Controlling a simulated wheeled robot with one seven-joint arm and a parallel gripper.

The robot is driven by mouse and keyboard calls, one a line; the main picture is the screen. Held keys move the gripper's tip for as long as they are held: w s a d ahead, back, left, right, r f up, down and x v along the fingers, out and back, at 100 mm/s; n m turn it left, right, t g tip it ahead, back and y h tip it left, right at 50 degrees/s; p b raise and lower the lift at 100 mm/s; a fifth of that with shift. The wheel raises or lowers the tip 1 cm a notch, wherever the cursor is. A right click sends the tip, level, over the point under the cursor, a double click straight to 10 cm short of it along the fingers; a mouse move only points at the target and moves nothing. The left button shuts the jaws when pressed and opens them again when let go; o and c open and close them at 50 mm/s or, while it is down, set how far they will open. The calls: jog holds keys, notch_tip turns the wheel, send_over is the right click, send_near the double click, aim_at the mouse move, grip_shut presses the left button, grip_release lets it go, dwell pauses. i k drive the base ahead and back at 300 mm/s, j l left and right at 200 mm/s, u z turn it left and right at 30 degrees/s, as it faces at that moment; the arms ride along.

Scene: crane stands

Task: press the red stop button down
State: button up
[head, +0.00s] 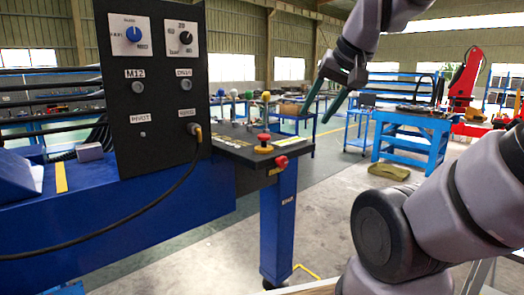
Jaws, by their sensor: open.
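A red button (264,137) with a yellow collar stands upright on the dark top of the control console (238,152), near its front right corner. A second red knob (281,162) sticks out from the console's front edge, just below and right of it. I cannot tell from the picture which of the two is the stop button. My gripper (314,118) hangs above and right of both, with its two long dark green fingers slanting down left. The fingers are apart, with nothing between them. The tips look clear of the console, though their depth is hard to judge.
A tall black panel (155,90) with dials and a cable (165,195) stands left of the console. Several coloured-knob levers (234,93) rise at the console's back. A blue workbench (410,135) and a red machine (465,80) stand far right. Open floor lies between.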

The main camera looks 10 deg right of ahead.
aim_at(264, 138)
jog(key=i+l, duration=1.05)
jog(key=l, duration=0.2)
jog(key=i+l+u, duration=0.15)
jog(key=u, duration=0.25)
jog(key=i+l+u, duration=0.15)
jog(key=l+u, duration=0.25)
jog(key=i+l+u, duration=0.1)
jog(key=l+u, duration=0.3)
jog(key=j+u, duration=0.2)
jog(key=k+j+z, duration=0.15)
jog(key=k, duration=0.2)
jog(key=k+j+z, duration=0.2)
jog(key=k+l, duration=0.1)
